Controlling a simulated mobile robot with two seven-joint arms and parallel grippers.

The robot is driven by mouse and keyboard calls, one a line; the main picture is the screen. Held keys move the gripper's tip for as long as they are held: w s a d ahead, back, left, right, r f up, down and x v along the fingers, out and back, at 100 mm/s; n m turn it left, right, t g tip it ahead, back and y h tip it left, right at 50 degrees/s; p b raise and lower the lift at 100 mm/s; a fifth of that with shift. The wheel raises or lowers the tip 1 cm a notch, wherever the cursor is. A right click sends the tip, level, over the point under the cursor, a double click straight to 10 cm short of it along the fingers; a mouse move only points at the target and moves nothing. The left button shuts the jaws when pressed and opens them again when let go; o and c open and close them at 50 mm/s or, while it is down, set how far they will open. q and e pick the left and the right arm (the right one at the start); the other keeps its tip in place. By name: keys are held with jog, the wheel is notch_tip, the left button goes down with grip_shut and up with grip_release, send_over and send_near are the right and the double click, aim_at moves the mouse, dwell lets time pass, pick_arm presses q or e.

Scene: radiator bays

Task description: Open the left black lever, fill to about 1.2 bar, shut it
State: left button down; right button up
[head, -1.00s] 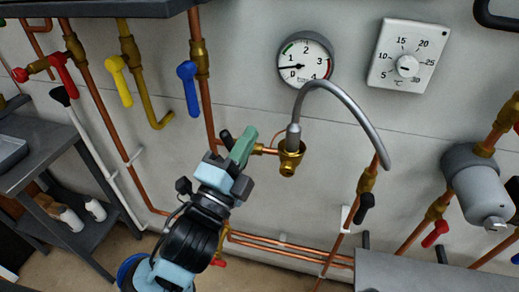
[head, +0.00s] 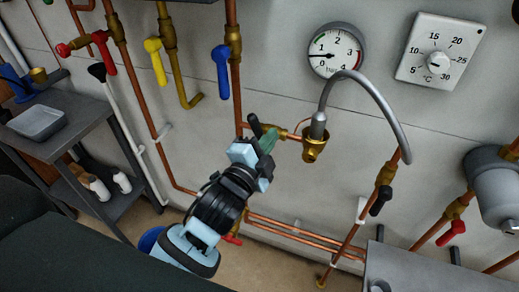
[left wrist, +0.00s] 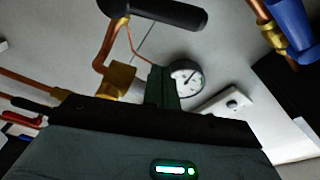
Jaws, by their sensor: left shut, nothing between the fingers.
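The left black lever (head: 255,126) sits beside the copper pipework just left of the hose fitting (head: 315,142). In the left wrist view it stretches across the top (left wrist: 168,11), above a brass fitting (left wrist: 118,80). My left gripper (head: 268,141) is shut and empty, close beside this lever; I cannot tell if it touches. Its green finger shows in the left wrist view (left wrist: 162,88). The pressure gauge (head: 337,50) has its needle pointing left, a little below 1. A second black lever (head: 381,200) is at the hose's right end. My right gripper is not in view.
The grey hose (head: 380,95) arches from the hose fitting to the right-hand valve. Blue (head: 221,72), yellow (head: 156,62) and red levers are on pipes to the left. A thermostat (head: 438,60) is right of the gauge. A dark bench (head: 80,150) stands at left.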

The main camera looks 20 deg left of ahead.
aim_at(261, 132)
pick_arm(q)
jog(key=w+a, duration=0.1)
jog(key=w+a+f, duration=0.1)
jog(key=w+a, duration=0.1)
jog(key=shift+w+f+p, duration=0.1)
jog(key=shift+w+p, duration=0.1)
jog(key=shift+p, duration=0.15)
dwell(0.4)
